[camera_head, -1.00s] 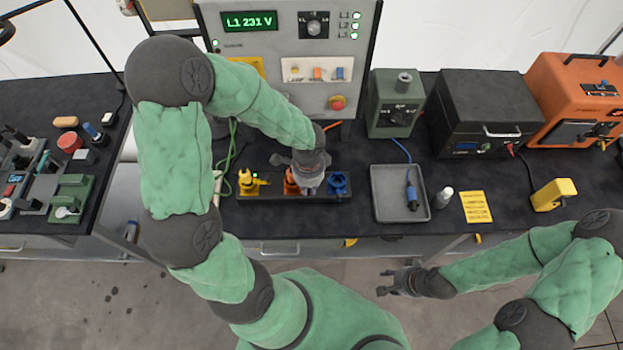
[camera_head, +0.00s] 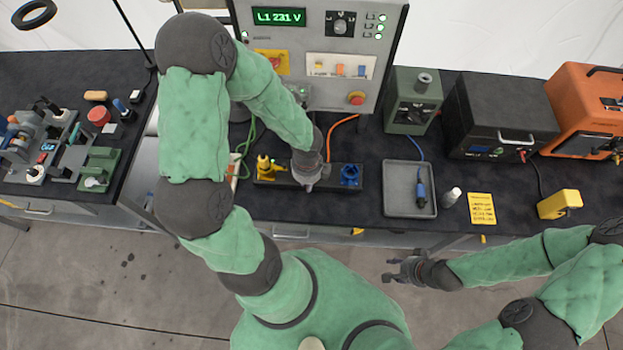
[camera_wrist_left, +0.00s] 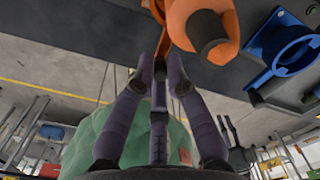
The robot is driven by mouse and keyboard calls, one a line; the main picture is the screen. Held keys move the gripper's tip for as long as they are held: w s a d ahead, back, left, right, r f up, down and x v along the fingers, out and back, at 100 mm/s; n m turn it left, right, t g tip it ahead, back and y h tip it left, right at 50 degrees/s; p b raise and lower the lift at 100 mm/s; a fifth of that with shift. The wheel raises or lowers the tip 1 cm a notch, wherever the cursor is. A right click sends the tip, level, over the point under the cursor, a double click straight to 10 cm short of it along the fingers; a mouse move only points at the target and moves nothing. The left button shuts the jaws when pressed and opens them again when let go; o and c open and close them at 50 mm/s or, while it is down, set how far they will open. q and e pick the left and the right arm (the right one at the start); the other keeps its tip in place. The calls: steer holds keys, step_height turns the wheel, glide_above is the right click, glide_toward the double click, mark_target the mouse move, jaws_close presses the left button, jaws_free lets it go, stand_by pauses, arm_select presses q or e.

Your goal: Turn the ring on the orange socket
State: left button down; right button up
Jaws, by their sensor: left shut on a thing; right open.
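The orange socket (camera_wrist_left: 200,25) shows at the top of the left wrist view, with a rounded orange body and an orange tab (camera_wrist_left: 164,42) reaching down from it. My left gripper (camera_wrist_left: 162,75) has its fingertips closed together on that tab, just below the socket body. In the head view my left gripper (camera_head: 308,182) stands over the middle of the dark socket strip (camera_head: 328,183) and hides most of the orange socket. The yellow socket (camera_head: 267,168) is to its left and the blue socket (camera_head: 350,174) to its right. My right gripper (camera_head: 403,272) is open and empty, in front of the bench.
The blue socket (camera_wrist_left: 285,45) is close beside the orange one. Behind stands a grey panel (camera_head: 300,87) with a display and a red button.

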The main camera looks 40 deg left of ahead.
arm_select(q)
steer(key=shift+s+a+m, duration=0.15)
steer(key=shift+a+m, duration=0.05)
steer(key=shift+m, duration=0.2)
steer(key=c, duration=1.3)
jaws_free()
steer(key=shift+o, duration=0.2)
step_height(320, 180, up, 12)
